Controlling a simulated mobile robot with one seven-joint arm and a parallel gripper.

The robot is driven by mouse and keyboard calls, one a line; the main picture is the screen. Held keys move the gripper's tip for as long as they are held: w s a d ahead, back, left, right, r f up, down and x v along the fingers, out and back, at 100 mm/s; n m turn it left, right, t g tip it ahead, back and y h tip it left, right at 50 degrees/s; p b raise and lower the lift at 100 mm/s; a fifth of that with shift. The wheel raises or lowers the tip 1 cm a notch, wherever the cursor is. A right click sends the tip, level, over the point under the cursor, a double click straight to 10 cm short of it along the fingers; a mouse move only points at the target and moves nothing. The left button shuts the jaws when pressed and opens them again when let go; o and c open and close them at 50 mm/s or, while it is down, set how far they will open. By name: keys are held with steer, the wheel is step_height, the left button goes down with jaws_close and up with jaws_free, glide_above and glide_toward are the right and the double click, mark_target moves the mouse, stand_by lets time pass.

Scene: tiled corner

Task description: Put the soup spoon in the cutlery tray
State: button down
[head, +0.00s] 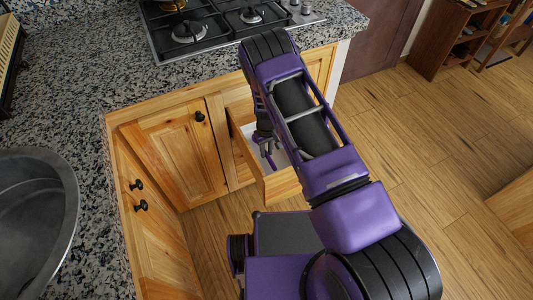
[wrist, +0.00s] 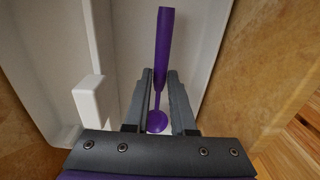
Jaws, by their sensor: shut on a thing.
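The purple soup spoon (wrist: 165,42) is between the fingers of my gripper (wrist: 161,76) in the wrist view. Its thick handle points away, and its bowl (wrist: 158,122) is near the gripper's base. My gripper is shut on the thin part of the spoon. Behind the spoon is the white cutlery tray (wrist: 45,55), with a divider left of the gripper. In the head view the tray (head: 281,158) lies in the open wooden drawer, and my gripper (head: 268,150) is over it, partly hidden by my arm. I cannot tell whether the spoon touches the tray floor.
The drawer's wooden front (head: 281,186) stands out from the cabinet, close to the gripper. A granite counter (head: 110,80) with a gas hob (head: 225,22) is above. A metal basin (head: 35,225) is at left. Open wooden floor (head: 440,140) lies to the right.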

mark_target(267, 153)
steer(key=shift+f, duration=0.7)
steer(key=shift+f, duration=0.15)
steer(key=c, duration=0.8)
jaws_free()
steer(key=shift+o, duration=0.2)
step_height(267, 153, up, 12)
steer(key=p, duration=0.1)
steer(key=shift+r, duration=0.2)
